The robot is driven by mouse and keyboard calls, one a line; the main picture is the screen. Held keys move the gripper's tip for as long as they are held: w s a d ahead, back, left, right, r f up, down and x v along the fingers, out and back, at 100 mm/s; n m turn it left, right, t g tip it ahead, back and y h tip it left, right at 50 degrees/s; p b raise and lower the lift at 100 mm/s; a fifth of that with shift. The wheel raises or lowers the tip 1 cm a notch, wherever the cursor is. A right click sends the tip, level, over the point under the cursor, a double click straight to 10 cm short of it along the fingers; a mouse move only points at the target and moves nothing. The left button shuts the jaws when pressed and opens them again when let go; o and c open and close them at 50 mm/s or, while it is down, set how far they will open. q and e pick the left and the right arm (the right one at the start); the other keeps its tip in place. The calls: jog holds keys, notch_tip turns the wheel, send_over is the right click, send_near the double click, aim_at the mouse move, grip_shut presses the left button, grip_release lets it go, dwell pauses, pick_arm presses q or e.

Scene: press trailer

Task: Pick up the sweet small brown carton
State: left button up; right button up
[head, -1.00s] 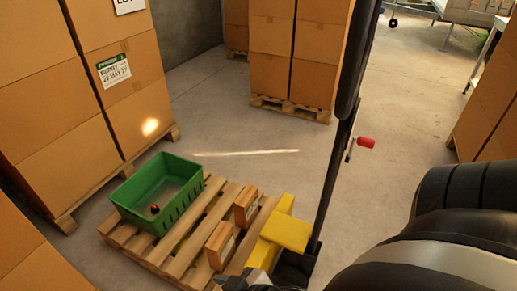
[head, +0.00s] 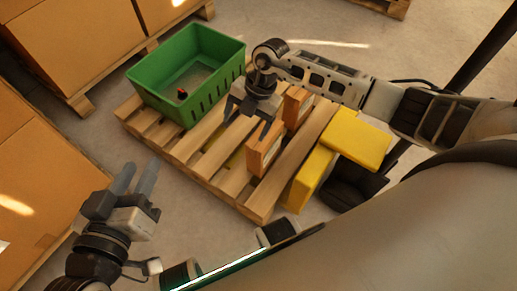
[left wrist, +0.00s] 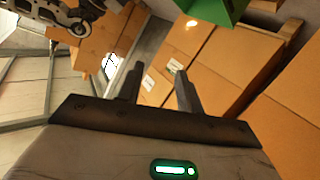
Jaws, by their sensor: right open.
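Two small brown cartons stand on the wooden pallet in the head view: a nearer carton (head: 263,156) with a pale label, and a farther carton (head: 297,108). I cannot read which one is the sweet one. My right gripper (head: 245,128) reaches in from the right, open and empty, with its fingers pointing down just left of the nearer carton. It partly covers the space between the cartons and the crate. My left gripper (head: 140,165) is open and empty at lower left, off the pallet; its spread fingers also show in the left wrist view (left wrist: 157,80).
A green crate (head: 218,92) with a small dark and red item (head: 182,93) sits at the pallet's (head: 205,165) far left. Yellow blocks (head: 358,138) lie at its right edge. Large cardboard boxes (head: 65,45) stand at left. Bare floor lies beyond.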

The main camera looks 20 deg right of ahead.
aim_at(264, 148)
jog(key=w+d+f+m+h+b, duration=0.15)
jog(key=w+d+h, duration=0.25)
jog(key=d, duration=0.4)
notch_tip(264, 148, down, 9)
jog(key=b, duration=0.4)
jog(key=shift+s+f, duration=0.15)
jog(key=shift+a+f+b, duration=0.1)
jog(key=shift+f+b, duration=0.3)
jog(key=shift+f, duration=0.35)
jog(key=f+b, duration=0.1)
jog(key=f, duration=0.1)
jog(key=f+b, duration=0.1)
jog(key=f, duration=0.1)
jog(key=shift+a+f+b, duration=0.1)
jog(key=shift+a+b, duration=0.15)
jog(key=shift+b, duration=0.1)
jog(key=c, duration=1.6)
pick_arm(q)
jog(key=w+r+m+t+h, duration=0.3)
jog(key=r+t+h, duration=0.1)
jog(key=r, duration=0.3)
jog(key=shift+w+d+t, duration=0.2)
jog(key=shift+d+t, duration=0.05)
jog(key=shift+t, duration=0.35)
pick_arm(e)
grip_shut()
